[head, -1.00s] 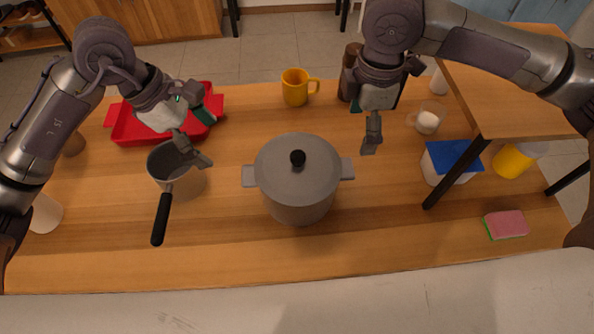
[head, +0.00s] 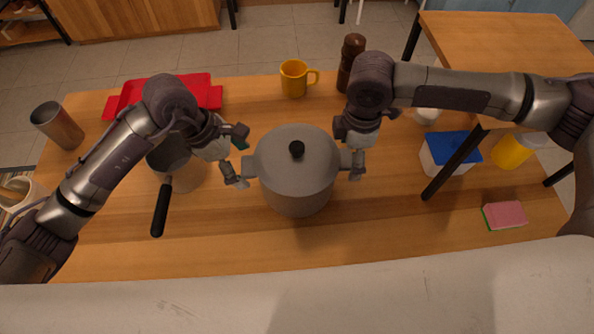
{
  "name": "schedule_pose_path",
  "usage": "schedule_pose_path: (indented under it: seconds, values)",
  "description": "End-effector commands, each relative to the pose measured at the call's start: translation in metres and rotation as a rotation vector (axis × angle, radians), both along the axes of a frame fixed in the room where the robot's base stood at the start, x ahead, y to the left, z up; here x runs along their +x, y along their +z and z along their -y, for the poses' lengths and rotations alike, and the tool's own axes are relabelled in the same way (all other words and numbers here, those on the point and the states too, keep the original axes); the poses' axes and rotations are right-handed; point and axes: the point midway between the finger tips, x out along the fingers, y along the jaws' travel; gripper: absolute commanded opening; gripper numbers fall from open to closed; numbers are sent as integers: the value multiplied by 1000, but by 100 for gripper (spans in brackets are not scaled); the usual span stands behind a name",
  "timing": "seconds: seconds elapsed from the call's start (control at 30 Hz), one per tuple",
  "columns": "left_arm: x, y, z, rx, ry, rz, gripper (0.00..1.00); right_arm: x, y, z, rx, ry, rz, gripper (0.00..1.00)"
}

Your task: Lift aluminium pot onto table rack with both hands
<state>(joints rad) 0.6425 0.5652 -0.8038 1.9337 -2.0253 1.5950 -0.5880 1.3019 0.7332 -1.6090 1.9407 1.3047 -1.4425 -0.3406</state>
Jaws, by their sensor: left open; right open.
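The grey aluminium pot (head: 297,190) stands upright on the wooden counter, its lid on with a black knob and a short handle on each side. My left gripper (head: 240,178) is open at the pot's left handle. My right gripper (head: 355,172) is open at the right handle. I cannot tell whether the fingers touch the handles, as the grippers partly cover them. The table rack (head: 505,45), a raised wooden top on black legs, stands at the right.
A saucepan with a black handle (head: 162,206) sits left of the pot, partly under my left arm. A red tray (head: 125,100), a yellow mug (head: 294,80) and a brown mill (head: 350,58) stand behind. A blue-lidded container (head: 451,150) and a sponge (head: 504,215) are at right.

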Motion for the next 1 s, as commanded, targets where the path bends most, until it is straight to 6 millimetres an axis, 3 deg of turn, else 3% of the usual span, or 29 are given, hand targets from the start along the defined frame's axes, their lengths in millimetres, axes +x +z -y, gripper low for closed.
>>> schedule_pose_path:
  seconds: [0.2,0.47,1.0]
  values:
    - [0,-12,5,0,-1,0,88,0,-13,0,0,0,1,88]
    - [0,-13,5,0,-1,1,88,0,-14,0,0,1,1,88]
    - [0,-13,5,1,-1,1,1,0,-14,0,0,0,2,1]
